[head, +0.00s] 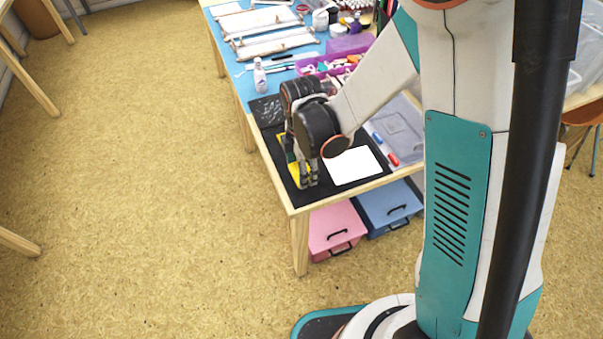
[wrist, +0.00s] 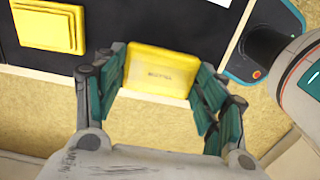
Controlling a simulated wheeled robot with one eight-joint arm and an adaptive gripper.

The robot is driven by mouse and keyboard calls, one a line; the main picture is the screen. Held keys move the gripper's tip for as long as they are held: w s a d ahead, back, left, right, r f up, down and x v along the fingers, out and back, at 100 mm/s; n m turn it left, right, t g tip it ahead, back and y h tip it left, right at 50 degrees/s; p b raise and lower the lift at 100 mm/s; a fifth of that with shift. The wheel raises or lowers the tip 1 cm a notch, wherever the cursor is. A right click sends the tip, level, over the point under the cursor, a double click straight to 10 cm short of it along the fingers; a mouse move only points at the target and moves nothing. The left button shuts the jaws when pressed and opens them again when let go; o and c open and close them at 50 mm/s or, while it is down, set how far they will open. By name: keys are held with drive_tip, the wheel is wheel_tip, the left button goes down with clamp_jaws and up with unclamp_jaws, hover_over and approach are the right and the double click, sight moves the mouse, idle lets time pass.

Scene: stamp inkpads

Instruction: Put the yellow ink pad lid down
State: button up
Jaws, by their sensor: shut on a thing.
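In the wrist view the yellow ink pad lid (wrist: 162,72) sits between the two fingers of my gripper (wrist: 165,62), with small dark lettering on its face. My gripper is shut on it, a finger at either side. The lid is over the near edge of the black mat (wrist: 105,18); its exact height above it is hard to tell. A yellow ink pad (wrist: 46,27) lies on the mat to the left, apart from the lid. In the head view my gripper (head: 307,180) is over the mat near the table's left edge, with yellow showing beside and behind the fingers.
A white sheet (head: 352,166) lies on the mat right of my gripper. Red and blue markers (head: 392,159) lie beyond it. A white bottle (head: 260,76) and a purple tray (head: 346,62) stand further back. Open floor lies left of the table.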

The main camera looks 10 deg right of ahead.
drive_tip(key=shift+f, duration=1.15)
drive_tip(key=shift+b, duration=0.3)
drive_tip(key=shift+f, duration=0.15)
drive_tip(key=o, duration=0.8)
wheel_tip(320, 180, up, 12)
drive_tip(key=p, duration=0.4)
drive_tip(key=shift+r+p, duration=0.2)
drive_tip(key=shift+p, duration=0.2)
